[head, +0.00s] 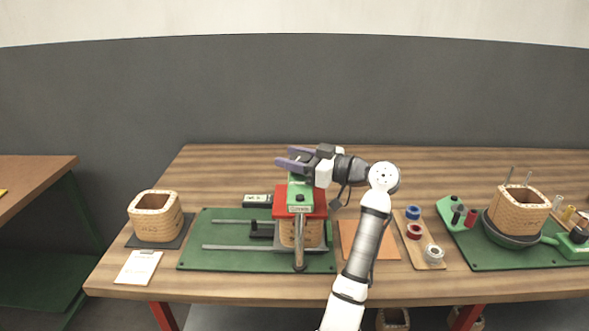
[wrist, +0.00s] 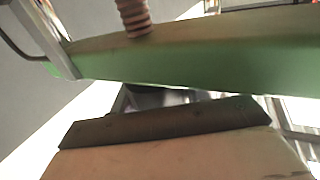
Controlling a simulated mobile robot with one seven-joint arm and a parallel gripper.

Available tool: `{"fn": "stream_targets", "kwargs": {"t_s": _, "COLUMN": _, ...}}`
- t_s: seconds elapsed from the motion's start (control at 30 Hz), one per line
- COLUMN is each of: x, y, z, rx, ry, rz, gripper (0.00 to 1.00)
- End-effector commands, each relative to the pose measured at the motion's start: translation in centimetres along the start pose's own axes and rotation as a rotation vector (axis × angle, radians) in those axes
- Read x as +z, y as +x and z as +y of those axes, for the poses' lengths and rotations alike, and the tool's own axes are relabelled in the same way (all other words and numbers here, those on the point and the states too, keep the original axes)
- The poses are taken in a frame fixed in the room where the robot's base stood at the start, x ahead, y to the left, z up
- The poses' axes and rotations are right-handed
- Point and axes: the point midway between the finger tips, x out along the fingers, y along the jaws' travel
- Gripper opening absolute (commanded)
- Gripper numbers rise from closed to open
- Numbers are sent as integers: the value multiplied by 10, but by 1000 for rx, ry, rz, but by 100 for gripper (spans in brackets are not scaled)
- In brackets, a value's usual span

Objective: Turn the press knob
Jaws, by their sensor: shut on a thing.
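The press (head: 300,190) has a green top with a dark round part on its front and a red plate (head: 290,208) below. It stands over a tan wound coil (head: 288,233) on the green board. My gripper (head: 284,158) is level above the press top, its purple fingers pointing left. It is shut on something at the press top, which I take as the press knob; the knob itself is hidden. In the wrist view, a green beam (wrist: 190,62) crosses the picture, with a ribbed reddish screw (wrist: 133,18) at it.
The green board (head: 195,255) carries metal rails. A coil (head: 155,217) and a clipboard (head: 138,267) lie left. An orange mat (head: 350,250), a tray of spools (head: 432,262) and another coil (head: 520,210) stand right.

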Motion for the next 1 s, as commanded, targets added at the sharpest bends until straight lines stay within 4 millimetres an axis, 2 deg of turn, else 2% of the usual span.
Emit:
{"fn": "stream_targets", "kwargs": {"t_s": 0.6, "x": 3, "y": -3, "z": -8, "rx": -556, "ry": 3, "rz": -3, "gripper": 24}}
{"fn": "stream_targets", "kwargs": {"t_s": 1.0, "x": 2, "y": -5, "z": -12, "rx": -740, "ry": 3, "rz": -3, "gripper": 24}}
